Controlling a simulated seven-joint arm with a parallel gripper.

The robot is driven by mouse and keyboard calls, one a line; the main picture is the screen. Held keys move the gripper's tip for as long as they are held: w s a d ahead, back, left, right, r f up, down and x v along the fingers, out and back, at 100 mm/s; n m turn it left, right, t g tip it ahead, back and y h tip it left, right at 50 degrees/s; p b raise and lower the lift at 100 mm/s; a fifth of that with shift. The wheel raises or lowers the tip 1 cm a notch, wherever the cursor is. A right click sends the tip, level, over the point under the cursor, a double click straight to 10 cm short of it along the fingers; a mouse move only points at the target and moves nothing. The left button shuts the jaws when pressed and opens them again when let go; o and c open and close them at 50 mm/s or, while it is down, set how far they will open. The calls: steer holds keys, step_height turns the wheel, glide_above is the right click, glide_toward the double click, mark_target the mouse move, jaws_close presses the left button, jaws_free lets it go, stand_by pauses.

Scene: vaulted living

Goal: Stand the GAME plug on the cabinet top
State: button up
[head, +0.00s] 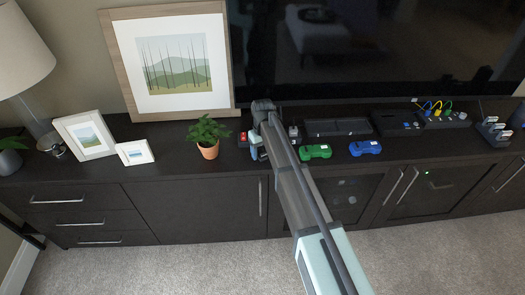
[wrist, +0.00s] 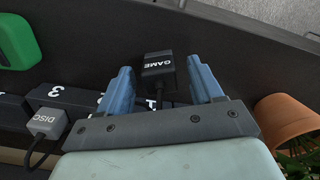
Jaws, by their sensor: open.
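The GAME plug (wrist: 157,72) is a small dark block with white lettering and a cable, in the wrist view between the two blue fingers of my gripper (wrist: 163,82). A gap shows on each side of it, so the open fingers do not hold it. I cannot tell for sure whether it rests on the cabinet top. In the head view my gripper (head: 258,150) is low over the dark cabinet top (head: 185,152), just right of the potted plant, and hides the plug.
A grey DISC plug (wrist: 45,122) and black numbered blocks (wrist: 85,98) are near my gripper. The potted plant (head: 207,136) is left.

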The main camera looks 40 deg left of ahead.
mark_target(262, 150)
step_height(262, 150, up, 12)
steer(key=shift+r, duration=0.15)
stand_by(0.5)
